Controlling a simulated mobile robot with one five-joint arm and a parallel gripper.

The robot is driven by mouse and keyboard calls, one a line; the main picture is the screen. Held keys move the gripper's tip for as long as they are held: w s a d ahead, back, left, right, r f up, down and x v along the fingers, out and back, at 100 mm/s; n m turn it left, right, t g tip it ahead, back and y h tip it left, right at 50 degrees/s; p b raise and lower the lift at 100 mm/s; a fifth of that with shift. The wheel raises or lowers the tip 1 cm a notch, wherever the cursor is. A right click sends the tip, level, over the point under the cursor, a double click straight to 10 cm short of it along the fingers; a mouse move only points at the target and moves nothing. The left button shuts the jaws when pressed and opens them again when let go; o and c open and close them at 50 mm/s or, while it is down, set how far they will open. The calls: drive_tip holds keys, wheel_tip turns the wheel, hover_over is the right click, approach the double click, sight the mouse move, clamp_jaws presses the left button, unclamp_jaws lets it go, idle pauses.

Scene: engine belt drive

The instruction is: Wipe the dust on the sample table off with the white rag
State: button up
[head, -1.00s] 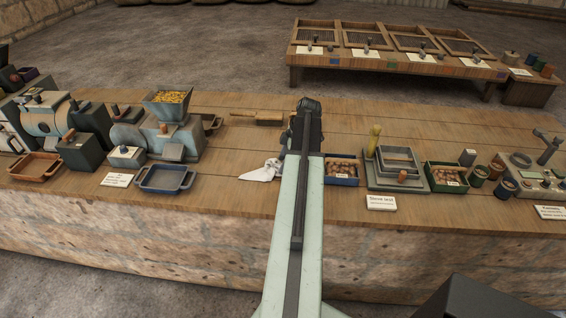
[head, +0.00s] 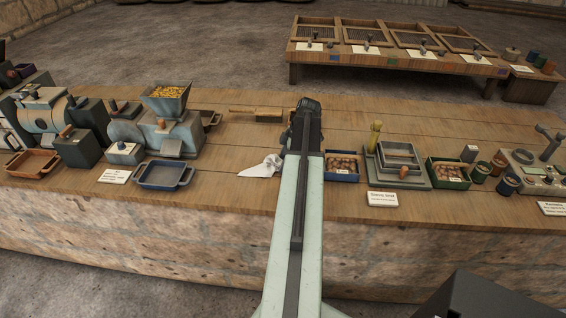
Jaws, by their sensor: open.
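The white rag (head: 262,168) lies crumpled on the wooden sample table (head: 230,192), near its front edge, between the blue tray and the blue box of brown samples. My arm reaches out over the table just right of the rag. My gripper (head: 305,108) is at the arm's far end, beyond the rag, and its fingers are small and dark here. It is open and does not hold the rag. Part of the rag's right side may be hidden by the arm. Dust on the tabletop is too faint to make out.
A blue tray (head: 163,174) and a grain mill (head: 168,125) stand left. A wooden brush-like tool (head: 262,114) lies behind the rag. A sample box (head: 342,167), sieves (head: 398,160) and a sign (head: 383,199) stand right. The board between mill and arm is mostly clear.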

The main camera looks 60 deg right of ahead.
clamp_jaws()
drive_tip(key=shift+r, duration=0.1)
